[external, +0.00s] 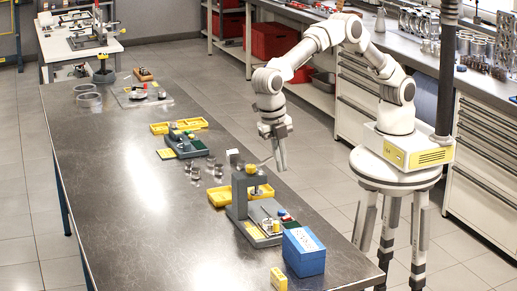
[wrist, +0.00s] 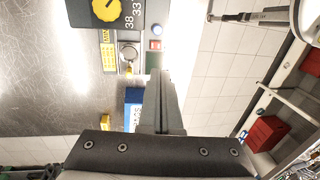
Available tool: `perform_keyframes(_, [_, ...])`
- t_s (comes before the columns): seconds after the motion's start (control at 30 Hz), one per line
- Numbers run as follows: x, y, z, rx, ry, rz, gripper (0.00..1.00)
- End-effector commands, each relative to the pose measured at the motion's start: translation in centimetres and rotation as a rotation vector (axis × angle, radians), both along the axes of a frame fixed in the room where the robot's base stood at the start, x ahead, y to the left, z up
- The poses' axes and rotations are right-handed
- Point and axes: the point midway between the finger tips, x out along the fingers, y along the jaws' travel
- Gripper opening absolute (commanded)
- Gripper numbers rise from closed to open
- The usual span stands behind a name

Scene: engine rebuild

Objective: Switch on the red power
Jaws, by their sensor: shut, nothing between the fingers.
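My gripper (external: 283,166) is shut and empty, pointing down beside the grey press-like machine (external: 237,203) at the table's right edge. In the wrist view its closed fingers (wrist: 163,76) reach up toward a small panel. The fingertips are apart from the red part. I cannot tell whether the power is on.
A blue box (external: 303,251) and a small yellow box (external: 278,279) stand in front of the machine. A yellow tray (external: 219,197) lies behind it. A round yellow dial (wrist: 105,9) shows in the wrist view. The table's left part is clear.

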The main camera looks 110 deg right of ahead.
Motion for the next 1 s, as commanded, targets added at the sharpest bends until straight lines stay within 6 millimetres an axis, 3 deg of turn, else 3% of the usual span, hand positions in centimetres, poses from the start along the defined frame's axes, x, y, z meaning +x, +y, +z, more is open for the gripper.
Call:
perform_keyframes(0.27, [-0.3, 0.0, -1.2, -0.001, 0.002, -0.001, 0.0])
perform_keyframes(0.7, [-1.9, -0.1, -9.8, -0.002, 0.004, -0.002, 0.0])
perform_keyframes(1.0, [-2.4, 0.0, -13.4, -0.001, 0.0, -0.002, 0.0])
